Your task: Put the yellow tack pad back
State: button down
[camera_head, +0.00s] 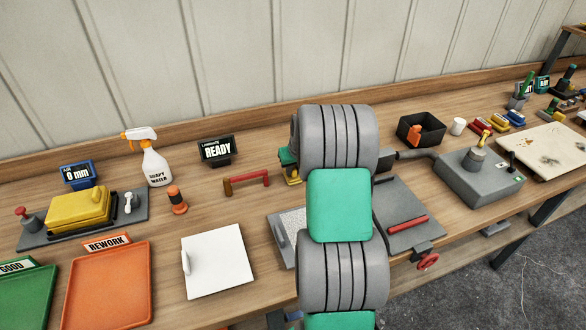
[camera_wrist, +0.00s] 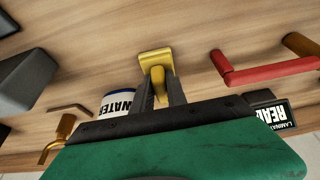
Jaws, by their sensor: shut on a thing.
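In the wrist view my gripper (camera_wrist: 160,92) is shut on a yellow piece, which I take to be the yellow tack pad (camera_wrist: 156,60). Its narrow part is between the two dark fingers and its wider part sticks out past the tips. It appears over the wooden bench, but I cannot tell its height. In the head view a small yellow part of it (camera_head: 293,180) shows left of my arm; my arm hides most of the gripper. Several small coloured blocks, one of them yellow (camera_head: 498,123), stand at the right of the bench.
A red-handled bar (camera_head: 247,181) and the READY sign (camera_head: 217,150) stand left of my gripper. A WATER cup (camera_wrist: 119,101) is close by in the wrist view. A black bin (camera_head: 421,131) stands right of my arm. Bare bench (camera_head: 222,215) shows at the left.

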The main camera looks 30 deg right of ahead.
jog(key=c, duration=1.3)
grip_release()
jog(key=shift+r, duration=0.4)
jog(key=a+b+v, duration=0.1)
jog(key=b+v, duration=0.1)
jog(key=v, duration=1)
jog(key=s+a+r+n, duration=0.1)
jog(key=s+a, duration=0.3)
jog(key=a, duration=0.3)
jog(key=s+a+n+y, duration=0.1)
jog(key=s+a, duration=0.3)
jog(key=a, duration=0.4)
jog(key=s+a+r, duration=0.1)
jog(key=s+a, duration=0.3)
jog(key=a, duration=0.3)
jog(key=shift+n+g, duration=0.3)
jog(key=shift+n, duration=0.3)
jog(key=s+a+f, duration=0.1)
jog(key=s, duration=0.1)
jog(key=s+a+f, duration=0.1)
jog(key=s+a, duration=0.1)
jog(key=s, duration=0.1)
jog(key=s+a+f, duration=0.1)
jog(key=s+a, duration=0.1)
jog(key=shift+s, duration=0.15)
